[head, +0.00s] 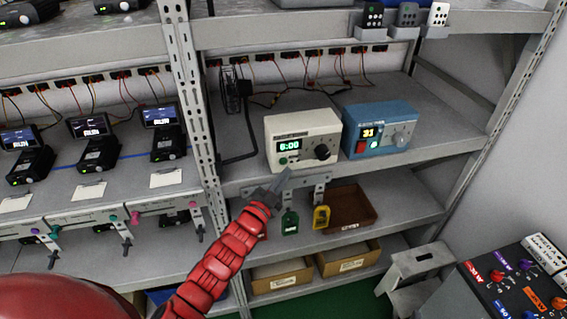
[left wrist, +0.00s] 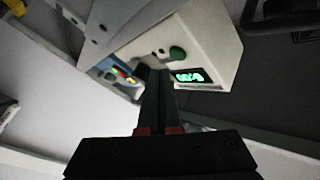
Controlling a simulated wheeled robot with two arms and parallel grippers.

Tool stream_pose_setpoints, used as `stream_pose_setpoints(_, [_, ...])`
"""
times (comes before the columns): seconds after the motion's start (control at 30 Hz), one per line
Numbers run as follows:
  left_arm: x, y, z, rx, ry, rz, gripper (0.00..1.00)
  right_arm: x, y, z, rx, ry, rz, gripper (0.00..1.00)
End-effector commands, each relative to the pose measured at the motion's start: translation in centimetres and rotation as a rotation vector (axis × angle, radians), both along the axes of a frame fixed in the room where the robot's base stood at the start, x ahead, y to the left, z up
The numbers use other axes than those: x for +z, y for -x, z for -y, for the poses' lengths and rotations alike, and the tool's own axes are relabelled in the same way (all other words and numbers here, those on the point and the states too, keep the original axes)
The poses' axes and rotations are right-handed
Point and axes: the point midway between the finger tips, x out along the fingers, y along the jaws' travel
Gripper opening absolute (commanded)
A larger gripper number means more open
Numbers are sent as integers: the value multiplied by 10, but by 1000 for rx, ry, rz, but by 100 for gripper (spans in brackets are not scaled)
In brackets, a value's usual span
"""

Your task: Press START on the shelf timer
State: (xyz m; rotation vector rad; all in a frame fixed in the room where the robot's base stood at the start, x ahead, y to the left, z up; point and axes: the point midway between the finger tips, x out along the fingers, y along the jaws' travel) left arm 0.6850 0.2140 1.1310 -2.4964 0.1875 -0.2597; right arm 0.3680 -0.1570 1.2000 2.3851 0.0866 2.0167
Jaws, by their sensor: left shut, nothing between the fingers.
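The cream timer (head: 302,128) stands on the middle shelf, its green display (head: 289,146) reading 6:00. A green button (head: 283,161) sits below the display and a black knob (head: 322,152) to its right. In the left wrist view the timer (left wrist: 215,45) appears rotated, with the green button (left wrist: 178,53) beside the lit display (left wrist: 189,76). My left gripper (head: 290,180) is shut and empty, its tips just below the timer's front. In the left wrist view its fingertips (left wrist: 155,75) are close to the button but not over it; contact cannot be told. My right gripper is not in view.
A blue device (head: 380,128) showing 31, with red and green buttons, stands right of the timer. A perforated post (head: 190,90) rises to the left. A grey step stool (head: 415,265) stands lower right.

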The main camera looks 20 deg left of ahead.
Motion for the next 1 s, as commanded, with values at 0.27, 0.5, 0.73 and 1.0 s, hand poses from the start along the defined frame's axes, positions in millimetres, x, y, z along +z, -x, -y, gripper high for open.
stream_pose_setpoints(0.27, [1, -7, -6, 2, 1, 2, 0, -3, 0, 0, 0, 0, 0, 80])
stream_pose_setpoints(0.5, [1, -7, -6, 2, 1, 2, 0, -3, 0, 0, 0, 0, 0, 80])
stream_pose_setpoints(0.73, [1, -7, -6, 2, 1, 2, 0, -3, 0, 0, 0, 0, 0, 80])
stream_pose_setpoints(1.0, [1, -7, -6, 2, 1, 2, 0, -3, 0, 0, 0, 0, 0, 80])
